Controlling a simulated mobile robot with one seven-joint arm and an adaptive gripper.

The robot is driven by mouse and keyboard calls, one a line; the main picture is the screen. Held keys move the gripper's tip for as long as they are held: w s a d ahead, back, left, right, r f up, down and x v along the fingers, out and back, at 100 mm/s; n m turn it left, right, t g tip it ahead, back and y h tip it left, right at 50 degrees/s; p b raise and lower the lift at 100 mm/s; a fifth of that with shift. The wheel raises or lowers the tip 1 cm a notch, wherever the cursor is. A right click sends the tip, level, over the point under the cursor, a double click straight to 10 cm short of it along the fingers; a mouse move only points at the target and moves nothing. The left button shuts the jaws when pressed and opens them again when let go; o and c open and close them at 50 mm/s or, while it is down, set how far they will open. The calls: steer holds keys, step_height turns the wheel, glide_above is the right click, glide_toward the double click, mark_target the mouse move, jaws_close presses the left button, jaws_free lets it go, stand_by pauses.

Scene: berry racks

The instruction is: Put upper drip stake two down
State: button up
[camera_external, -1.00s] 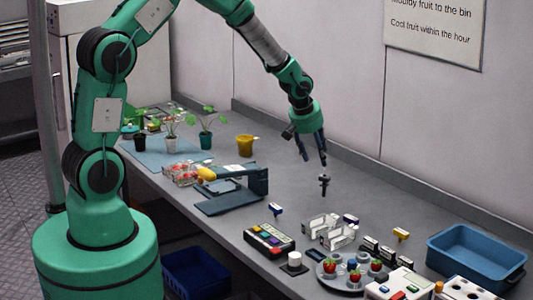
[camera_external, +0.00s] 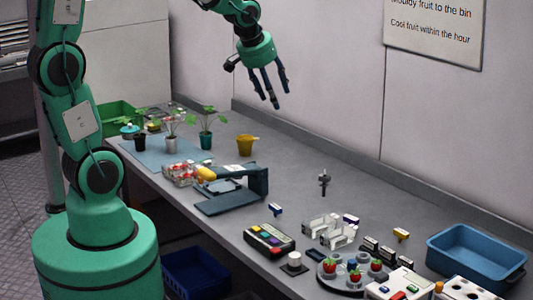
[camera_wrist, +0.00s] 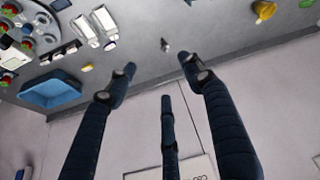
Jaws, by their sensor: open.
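A small dark drip stake (camera_external: 323,181) with a short crosspiece stands on the grey bench, apparently upright, with bare bench around it. It also shows in the wrist view (camera_wrist: 165,45), beyond my fingertips. I cannot tell its number from any marking. My gripper (camera_external: 274,92) is open and empty, high above the bench, up and to the left of the stake in the external view. Its dark fingers (camera_wrist: 157,68) are spread in the wrist view and touch nothing.
Potted plants (camera_external: 206,130) and a yellow pot (camera_external: 246,145) stand at the back left. A blue-grey scale-like stand (camera_external: 258,182) is left of the stake. White racks (camera_external: 340,238), a plate of strawberries (camera_external: 345,285) and a blue bin (camera_external: 475,262) fill the front right.

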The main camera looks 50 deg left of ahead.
steer(key=s+d+r+m, duration=0.2)
steer(key=s+r, duration=0.1)
steer(key=s, duration=1)
steer(key=s+d+r+m+h, duration=0.1)
steer(key=s+d+r+m, duration=0.1)
steer(key=s, duration=1.2)
steer(key=shift+r+m, duration=0.5)
steer(key=shift+r, duration=0.2)
step_height(320, 180, down, 5)
steer(key=b, duration=0.5)
steer(key=shift+f, duration=0.2)
